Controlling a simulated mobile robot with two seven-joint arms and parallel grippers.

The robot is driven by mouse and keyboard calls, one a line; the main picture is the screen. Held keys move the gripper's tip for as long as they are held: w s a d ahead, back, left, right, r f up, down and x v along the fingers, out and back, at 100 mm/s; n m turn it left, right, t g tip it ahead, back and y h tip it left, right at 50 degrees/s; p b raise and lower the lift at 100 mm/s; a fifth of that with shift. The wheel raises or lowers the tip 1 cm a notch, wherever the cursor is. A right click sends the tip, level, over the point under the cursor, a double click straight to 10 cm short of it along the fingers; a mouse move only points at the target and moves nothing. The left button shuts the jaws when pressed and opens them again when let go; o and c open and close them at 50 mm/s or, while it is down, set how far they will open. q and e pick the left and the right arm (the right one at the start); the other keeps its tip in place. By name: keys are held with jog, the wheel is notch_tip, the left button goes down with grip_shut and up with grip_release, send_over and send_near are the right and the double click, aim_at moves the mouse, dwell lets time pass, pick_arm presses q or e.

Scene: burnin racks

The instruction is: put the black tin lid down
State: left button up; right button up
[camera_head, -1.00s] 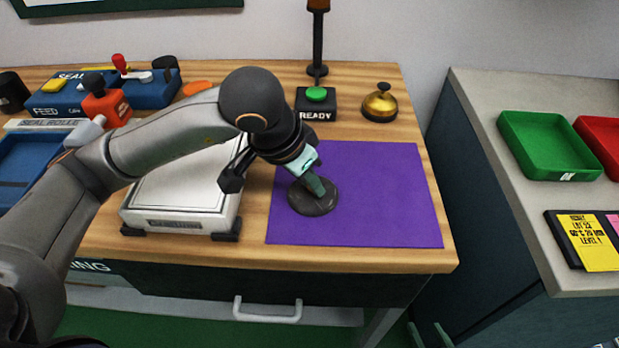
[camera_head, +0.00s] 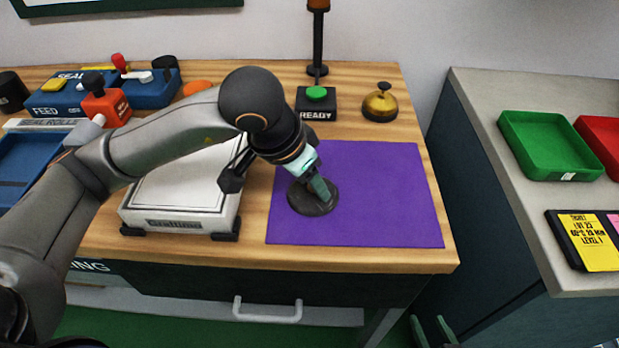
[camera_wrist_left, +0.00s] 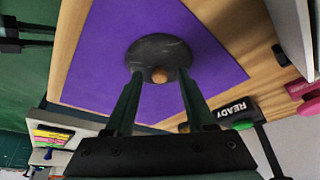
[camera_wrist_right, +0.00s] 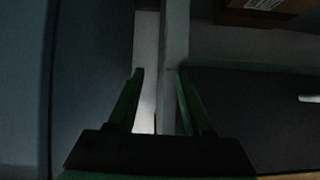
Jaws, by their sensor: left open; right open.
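The black tin lid (camera_head: 299,200), a dark round disc, lies flat on the left part of the purple mat (camera_head: 390,205). In the left wrist view the lid (camera_wrist_left: 158,48) shows a small brown knob (camera_wrist_left: 158,75). My left gripper (camera_head: 322,192) is just above the lid. Its fingers (camera_wrist_left: 161,76) are open, one on either side of the knob, with visible gaps. My right gripper (camera_head: 432,332) is low at the bottom of the head view, in front of the gap between the counters. It is open and empty in the right wrist view (camera_wrist_right: 159,72).
A white scale (camera_head: 180,195) stands left of the mat, under my left arm. Behind the mat are a READY button box (camera_head: 316,103) and a brass bell (camera_head: 380,104). A green tray (camera_head: 548,146) sits on the right counter. The mat's right side is clear.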

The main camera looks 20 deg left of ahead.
pick_arm(q)
jog(key=shift+r+p, duration=0.3)
jog(key=shift+r, duration=0.1)
jog(key=shift+v, duration=1.05)
jog(key=p+v, duration=0.1)
jog(key=v, duration=0.8)
jog(key=shift+s+r+p, duration=0.15)
jog(key=shift+s+p, duration=0.1)
jog(key=shift+p, duration=0.05)
pick_arm(e)
jog(key=shift+s+a+f+g, duration=0.15)
jog(key=shift+s+f+g, duration=0.35)
jog(key=shift+s, duration=0.15)
jog(key=shift+s+a+f+g, duration=0.1)
jog(key=shift+s+f+g, duration=0.3)
jog(key=shift+s+g, duration=0.15)
